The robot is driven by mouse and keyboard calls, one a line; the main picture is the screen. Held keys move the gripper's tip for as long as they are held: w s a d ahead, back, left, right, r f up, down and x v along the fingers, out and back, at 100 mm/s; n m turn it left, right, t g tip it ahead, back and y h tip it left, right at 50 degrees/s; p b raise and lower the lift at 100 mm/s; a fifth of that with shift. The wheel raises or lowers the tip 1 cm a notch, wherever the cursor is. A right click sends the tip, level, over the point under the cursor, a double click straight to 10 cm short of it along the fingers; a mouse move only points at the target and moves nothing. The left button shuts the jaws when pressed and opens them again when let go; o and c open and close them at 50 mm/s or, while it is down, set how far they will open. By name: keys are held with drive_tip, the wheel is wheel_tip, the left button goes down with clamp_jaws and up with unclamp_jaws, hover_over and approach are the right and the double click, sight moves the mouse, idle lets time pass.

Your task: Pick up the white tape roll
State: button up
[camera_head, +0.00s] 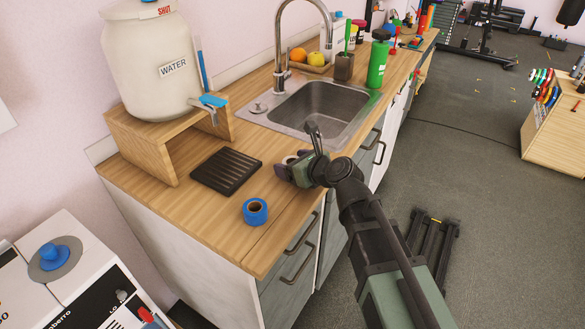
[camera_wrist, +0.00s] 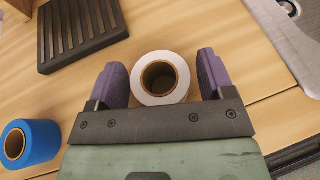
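The white tape roll (camera_wrist: 179,62) lies on the wooden counter (camera_wrist: 235,30) in the wrist view, its brown core facing up. My gripper (camera_wrist: 163,78) is open, with one purple finger on each side of the roll and a visible gap on both sides. Whether the fingers are down at the roll's height I cannot tell. In the head view my gripper (camera_head: 287,172) is over the counter in front of the sink, and only a small pale part of the white roll (camera_head: 290,159) shows behind it.
A blue tape roll (camera_head: 246,213) lies left of my gripper; it also shows in the wrist view (camera_wrist: 42,139). A black slatted tray (camera_head: 226,171) lies near the water jug stand (camera_head: 146,152). The sink (camera_head: 318,103) is behind my gripper. The counter's front edge is close by.

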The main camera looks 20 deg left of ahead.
drive_tip(key=c, duration=0.8)
drive_tip(key=shift+o, duration=0.2)
wheel_tip(320, 180, up, 20)
drive_tip(key=p, duration=2)
